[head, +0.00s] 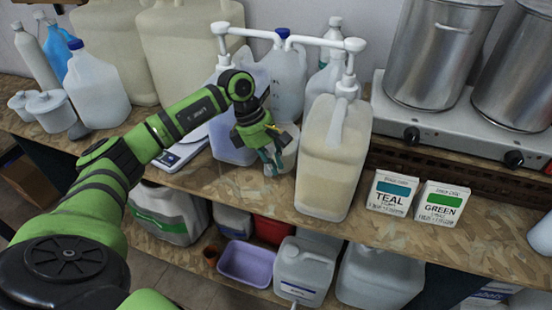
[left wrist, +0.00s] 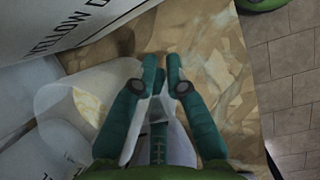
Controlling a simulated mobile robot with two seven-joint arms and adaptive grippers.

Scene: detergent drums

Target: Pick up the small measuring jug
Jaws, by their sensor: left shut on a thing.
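The small measuring jug (head: 290,157) is a translucent whitish vessel in the middle of the head view, just left of a large drum. My left gripper (head: 271,163) reaches down to it from the left and partly covers it. In the left wrist view, the jug's clear body (left wrist: 70,103) lies left of the teal fingers (left wrist: 162,62). The fingers are closed with a pale part, apparently the jug's handle, between them. Whether the jug's base touches the shelf is hard to tell. My right gripper is not in view.
A large drum with tan contents (head: 332,170) stands close right of the gripper. Teal (head: 391,193) and green (head: 441,203) boxes stand further right. The shelf's front edge is clear below the gripper.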

